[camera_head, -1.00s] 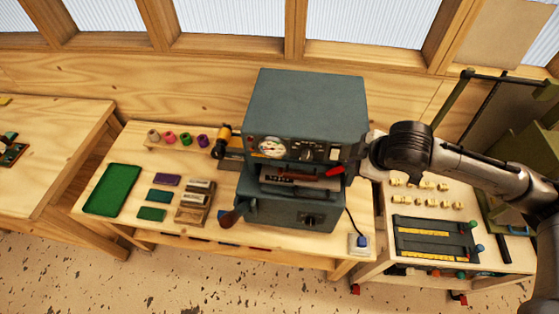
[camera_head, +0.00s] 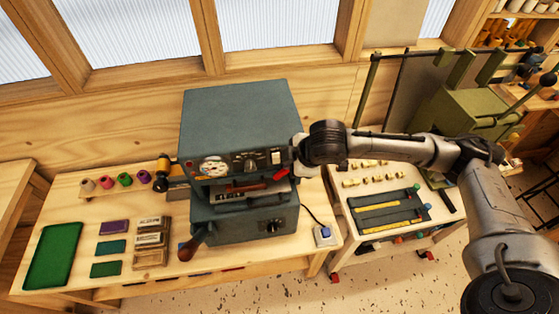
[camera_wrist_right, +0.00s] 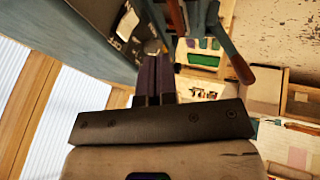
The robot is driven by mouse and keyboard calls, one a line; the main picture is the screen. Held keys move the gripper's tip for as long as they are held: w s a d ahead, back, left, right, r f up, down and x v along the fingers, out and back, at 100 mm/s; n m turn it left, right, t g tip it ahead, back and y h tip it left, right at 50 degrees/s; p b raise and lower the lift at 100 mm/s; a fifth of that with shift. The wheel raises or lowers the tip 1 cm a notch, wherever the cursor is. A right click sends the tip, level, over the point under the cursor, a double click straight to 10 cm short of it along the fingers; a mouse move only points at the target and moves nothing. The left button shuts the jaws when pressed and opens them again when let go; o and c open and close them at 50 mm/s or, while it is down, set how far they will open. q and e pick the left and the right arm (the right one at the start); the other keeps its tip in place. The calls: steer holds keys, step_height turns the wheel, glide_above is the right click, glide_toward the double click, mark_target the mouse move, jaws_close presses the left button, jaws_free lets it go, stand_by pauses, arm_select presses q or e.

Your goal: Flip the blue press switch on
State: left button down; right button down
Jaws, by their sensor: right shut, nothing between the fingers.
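The blue-grey press (camera_head: 240,115) stands on the wooden bench. Its upper front panel has a gauge (camera_head: 212,167), small knobs and a pale switch (camera_head: 276,157) near the right edge. A separate blue switch button (camera_head: 325,231) sits on a white base at the bench's right front corner, joined to a dark cord. My right gripper (camera_head: 290,160) is at the press's right front edge, close to the pale switch; whether it touches is unclear. In the right wrist view its fingers (camera_wrist_right: 153,70) are together and empty, beside the press panel. My left gripper is not in view.
A wooden-handled lever (camera_head: 198,240) sticks out at lower left. A green tray (camera_head: 54,257), colored blocks and spools occupy the bench's left. A side cart (camera_head: 352,231) stands right, under my arm.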

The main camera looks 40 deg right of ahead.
mark_target(276, 158)
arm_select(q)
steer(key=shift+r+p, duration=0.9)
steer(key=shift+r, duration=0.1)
arm_select(e)
steer(key=w+d+f, duration=0.1)
steer(key=w+f, duration=0.5)
steer(key=f, duration=0.1)
steer(key=shift+d, duration=0.2)
steer(key=shift+w, duration=0.1)
